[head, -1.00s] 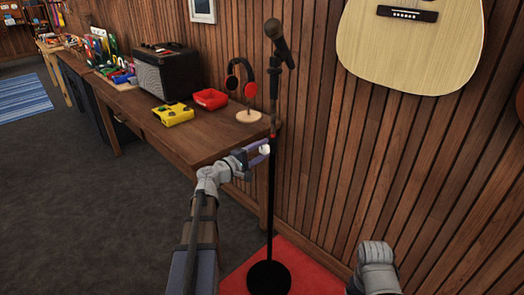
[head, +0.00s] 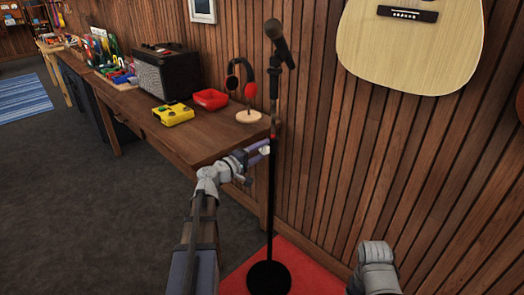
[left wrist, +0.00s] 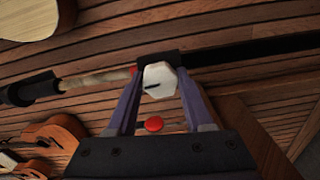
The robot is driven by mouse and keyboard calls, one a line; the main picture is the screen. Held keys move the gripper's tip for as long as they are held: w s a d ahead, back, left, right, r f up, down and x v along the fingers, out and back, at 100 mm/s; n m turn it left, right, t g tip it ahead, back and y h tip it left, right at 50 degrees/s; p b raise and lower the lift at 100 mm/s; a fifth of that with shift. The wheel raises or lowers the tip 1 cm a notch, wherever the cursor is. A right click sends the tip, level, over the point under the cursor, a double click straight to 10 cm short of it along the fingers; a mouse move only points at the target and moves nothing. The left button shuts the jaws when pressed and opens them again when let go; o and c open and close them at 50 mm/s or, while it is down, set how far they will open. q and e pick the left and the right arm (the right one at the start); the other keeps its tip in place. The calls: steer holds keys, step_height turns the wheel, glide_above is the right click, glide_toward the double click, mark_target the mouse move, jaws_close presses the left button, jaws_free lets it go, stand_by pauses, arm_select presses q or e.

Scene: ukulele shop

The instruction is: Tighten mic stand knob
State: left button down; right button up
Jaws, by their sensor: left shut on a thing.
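The black mic stand (head: 271,205) stands upright on a round base (head: 269,277), with a microphone (head: 277,35) clipped at its top. Its white knob (left wrist: 160,79) shows in the left wrist view, with a dark mark on its face, between my left fingers. My left gripper (head: 262,150) is shut on the knob at the stand's clutch, beside the table corner; it also shows in the left wrist view (left wrist: 160,90). In the head view the fingers largely hide the knob. My right arm shows at the lower right, but its fingertips are not clear.
The wooden table (head: 215,145) lies left of the stand, with headphones on a holder (head: 247,90), a red tray (head: 210,99), a yellow box (head: 173,114) and an amplifier (head: 167,72). A guitar (head: 405,50) hangs on the wall. A red mat (head: 305,265) lies under the stand.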

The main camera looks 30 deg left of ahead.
arm_select(q)
steer(key=shift+c, duration=1.7)
jaws_free()
steer(key=v, duration=0.7)
steer(key=shift+s, duration=0.4)
steer(key=s+d+f+m+g+h+p, duration=0.15)
steer(key=d+m+g+p, duration=0.35)
steer(key=d, duration=0.8)
steer(key=s+d+f+m+g+h+p, duration=0.15)
steer(key=s+d+m+g+p, duration=0.3)
steer(key=d, duration=0.85)
steer(key=s+d+r+m+g+y+p, duration=0.1)
steer(key=s+d+m+g+y+p, duration=0.2)
steer(key=s, duration=0.4)
steer(key=s+d+r+m+g+y+p, duration=0.1)
steer(key=s+d+m+g+y+p, duration=0.2)
steer(key=s+y+p, duration=0.4)
steer(key=shift+d+m+g+p, duration=0.25)
steer(key=shift+m+g+p, duration=0.45)
steer(key=shift+g, duration=0.25)
